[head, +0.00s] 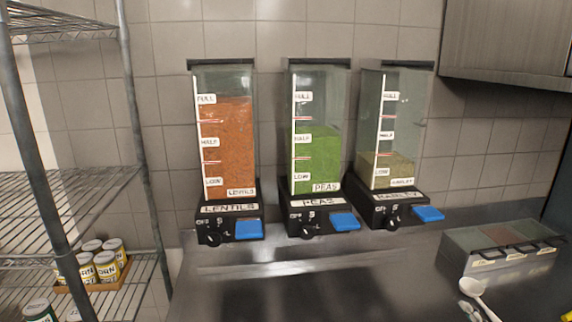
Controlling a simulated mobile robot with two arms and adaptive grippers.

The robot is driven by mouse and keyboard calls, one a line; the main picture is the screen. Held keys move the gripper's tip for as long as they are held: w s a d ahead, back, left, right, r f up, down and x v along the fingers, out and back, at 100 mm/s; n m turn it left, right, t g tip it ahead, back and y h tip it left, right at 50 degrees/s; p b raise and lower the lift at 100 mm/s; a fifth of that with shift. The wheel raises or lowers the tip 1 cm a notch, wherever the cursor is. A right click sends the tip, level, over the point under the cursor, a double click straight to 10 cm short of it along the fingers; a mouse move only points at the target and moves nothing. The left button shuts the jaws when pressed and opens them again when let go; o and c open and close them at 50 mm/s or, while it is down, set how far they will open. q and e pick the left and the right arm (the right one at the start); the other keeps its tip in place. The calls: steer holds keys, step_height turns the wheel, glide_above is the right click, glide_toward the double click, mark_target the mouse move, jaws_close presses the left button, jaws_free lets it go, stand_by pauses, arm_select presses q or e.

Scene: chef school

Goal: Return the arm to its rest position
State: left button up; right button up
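Neither of my grippers shows in the head view, and no part of my arms is clearly visible. Three clear dispensers hang in a row on the tiled wall. The lentils dispenser (227,145) is filled with orange to near its FULL mark. The peas dispenser (316,150) is green to a little above HALF. The barley dispenser (392,165) is filled to about LOW. Each has a black base with a knob and a blue tab, such as the lentils tab (249,229).
A wire shelf (75,195) stands at the left with a tray of cans (107,266). A lidded metal container (503,245) sits on the steel counter (330,290) at the right, with a white ladle (475,290) nearby. A cabinet (508,40) hangs upper right. The counter's middle is clear.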

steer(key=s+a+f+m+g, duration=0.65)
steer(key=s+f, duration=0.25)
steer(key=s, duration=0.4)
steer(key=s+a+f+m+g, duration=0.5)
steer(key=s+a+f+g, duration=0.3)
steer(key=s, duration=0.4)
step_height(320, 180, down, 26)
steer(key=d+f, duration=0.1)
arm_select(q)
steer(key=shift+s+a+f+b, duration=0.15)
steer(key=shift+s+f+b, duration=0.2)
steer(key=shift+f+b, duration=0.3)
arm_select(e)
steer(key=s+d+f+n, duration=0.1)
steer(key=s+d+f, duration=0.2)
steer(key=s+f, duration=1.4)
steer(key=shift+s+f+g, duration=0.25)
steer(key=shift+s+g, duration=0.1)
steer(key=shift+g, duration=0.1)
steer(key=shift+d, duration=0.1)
